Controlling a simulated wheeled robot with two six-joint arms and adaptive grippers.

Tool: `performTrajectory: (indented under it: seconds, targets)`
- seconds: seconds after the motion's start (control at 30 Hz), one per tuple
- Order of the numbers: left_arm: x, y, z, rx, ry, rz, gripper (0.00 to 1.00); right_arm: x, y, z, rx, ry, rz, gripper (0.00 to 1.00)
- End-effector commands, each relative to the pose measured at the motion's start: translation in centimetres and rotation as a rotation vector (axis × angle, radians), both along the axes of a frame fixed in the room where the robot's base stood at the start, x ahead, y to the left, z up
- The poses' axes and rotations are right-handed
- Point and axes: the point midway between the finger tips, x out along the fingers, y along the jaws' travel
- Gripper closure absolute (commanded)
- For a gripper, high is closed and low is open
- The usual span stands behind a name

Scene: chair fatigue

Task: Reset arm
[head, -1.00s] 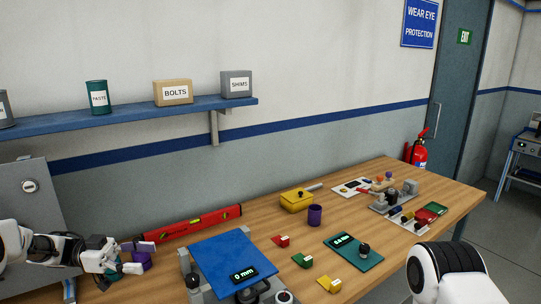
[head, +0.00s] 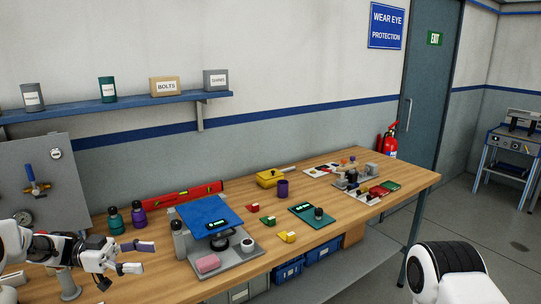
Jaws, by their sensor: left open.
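My left gripper (head: 147,257) is open and empty at the lower left, above the front left of the wooden workbench (head: 265,212). It is left of the blue-topped test rig (head: 203,218), which has a dark display, a black round part below and a pink cylinder (head: 208,264) on its grey base. A green bottle (head: 115,222) and a purple bottle (head: 139,216) stand behind the gripper. A white link of my right arm shows at the lower right; its gripper is out of view.
A red level (head: 180,195) lies along the wall. Yellow box (head: 270,178), purple cup (head: 282,189), small coloured blocks and a green display pad (head: 313,215) sit mid-bench. A grey panel (head: 40,185) stands left. Floor at the right is open.

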Motion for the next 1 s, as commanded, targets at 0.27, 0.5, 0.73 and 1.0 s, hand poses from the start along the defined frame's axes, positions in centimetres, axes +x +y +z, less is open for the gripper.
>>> performTrajectory:
  seconds: [0.27,0.5,0.73,1.0]
  targets:
    - [-1.0,-3.4,-5.7,0.005,0.081,-0.061,0.38,0.0,0.0,-2.6,0.0,-0.001,0.0,0.26]
    - [-2.4,-9.4,-11.4,-0.107,0.263,-0.011,0.38,0.0,0.0,-4.9,0.0,0.0,0.0,0.26]
    - [-3.6,-15.9,-21.8,-0.161,0.533,0.33,0.38,0.0,0.0,-7.7,0.0,0.0,0.0,0.26]
    - [-15.4,-14.3,-40.7,0.343,0.956,1.003,0.38,0.0,0.0,-10.1,0.0,0.0,0.0,0.26]
